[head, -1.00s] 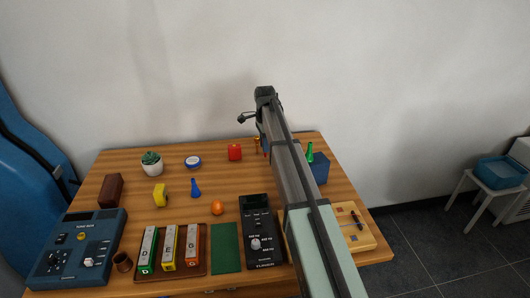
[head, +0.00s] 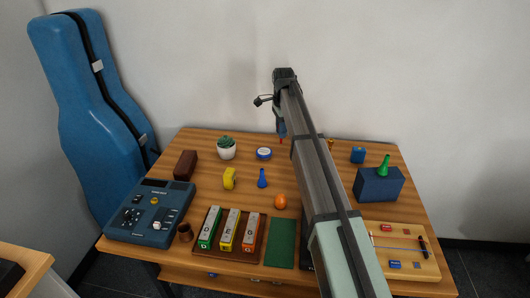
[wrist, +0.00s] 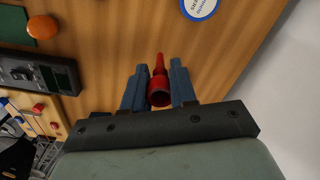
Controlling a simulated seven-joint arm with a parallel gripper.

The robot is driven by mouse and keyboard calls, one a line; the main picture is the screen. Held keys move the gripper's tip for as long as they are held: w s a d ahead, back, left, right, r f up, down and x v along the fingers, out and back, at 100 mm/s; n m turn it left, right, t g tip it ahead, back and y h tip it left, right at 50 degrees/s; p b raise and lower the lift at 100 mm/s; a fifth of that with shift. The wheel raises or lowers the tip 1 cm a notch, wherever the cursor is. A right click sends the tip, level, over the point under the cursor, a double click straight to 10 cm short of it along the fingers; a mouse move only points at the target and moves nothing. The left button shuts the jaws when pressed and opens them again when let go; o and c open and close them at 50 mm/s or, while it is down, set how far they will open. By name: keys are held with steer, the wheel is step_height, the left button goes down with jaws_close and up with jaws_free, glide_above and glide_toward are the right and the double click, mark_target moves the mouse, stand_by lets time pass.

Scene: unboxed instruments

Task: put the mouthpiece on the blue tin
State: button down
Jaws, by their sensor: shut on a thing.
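A red mouthpiece (wrist: 159,91) with a cup and a narrow stem is held between the blue fingers of my gripper (wrist: 158,82). In the head view its red tip (head: 281,141) hangs below my gripper (head: 281,128), above the back middle of the table. A round, low tin (head: 263,153) with a blue rim and a white label lies left of the gripper. It also shows, cut off, at the top of the wrist view (wrist: 201,5). A small blue canister (head: 357,155) stands at the back right. I cannot tell which of these two is the blue tin.
A green mouthpiece (head: 384,166) stands on a blue box (head: 379,186) at the right. A blue mouthpiece (head: 262,179), an orange egg (head: 280,202) and a yellow object (head: 230,179) stand mid-table. My arm hides the table's centre right.

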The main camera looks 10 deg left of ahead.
steer(key=w+a, duration=0.2)
steer(key=a, duration=0.4)
steer(key=m, duration=0.2)
glide_above(264, 151)
step_height(264, 151, down, 8)
steer(key=shift+s+f, duration=0.1)
steer(key=shift+f, duration=0.05)
steer(key=shift+f, duration=0.15)
steer(key=c, duration=0.9)
jaws_free()
step_height(264, 151, up, 12)
